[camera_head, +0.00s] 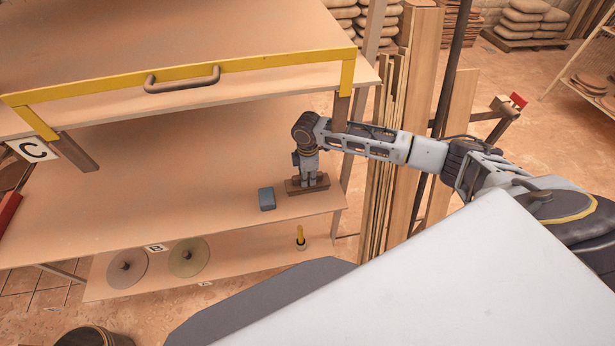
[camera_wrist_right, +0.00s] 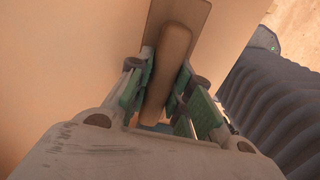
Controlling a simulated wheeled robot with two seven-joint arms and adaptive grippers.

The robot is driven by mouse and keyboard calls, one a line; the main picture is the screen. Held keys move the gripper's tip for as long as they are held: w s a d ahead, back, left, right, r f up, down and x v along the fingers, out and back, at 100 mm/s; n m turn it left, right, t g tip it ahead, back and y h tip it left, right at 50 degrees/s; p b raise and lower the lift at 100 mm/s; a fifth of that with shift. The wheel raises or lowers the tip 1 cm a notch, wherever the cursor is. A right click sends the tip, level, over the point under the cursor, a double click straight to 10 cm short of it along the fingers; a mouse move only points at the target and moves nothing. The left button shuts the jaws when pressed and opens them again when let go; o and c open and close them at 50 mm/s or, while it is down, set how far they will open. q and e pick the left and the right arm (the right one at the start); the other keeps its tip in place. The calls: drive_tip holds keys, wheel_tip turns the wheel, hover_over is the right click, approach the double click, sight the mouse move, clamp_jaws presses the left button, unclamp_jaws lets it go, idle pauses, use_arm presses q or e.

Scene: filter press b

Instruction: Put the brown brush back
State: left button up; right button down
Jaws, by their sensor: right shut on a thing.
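The brown brush (camera_head: 306,186) is at the right end of the middle shelf, under my right gripper (camera_head: 308,177). It is a long brown block with a raised handle. In the right wrist view the brush (camera_wrist_right: 173,52) runs between the green finger pads of my right gripper (camera_wrist_right: 157,92), which is shut on its handle. The brush looks to be on or just above the shelf; I cannot tell which. My left gripper is not in view.
A blue-grey block (camera_head: 267,199) lies on the shelf left of the brush. The lower shelf holds two discs (camera_head: 127,267) and a yellow-handled tool (camera_head: 300,237). Above is a panel with a yellow edge (camera_head: 240,66) and a handle. Upright boards (camera_head: 385,170) stand at the right.

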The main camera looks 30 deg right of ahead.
drive_tip(key=c, duration=1.3)
unclamp_jaws()
drive_tip(key=shift+f, duration=0.1)
drive_tip(key=shift+r+b, duration=1.05)
drive_tip(key=shift+r, duration=5.1)
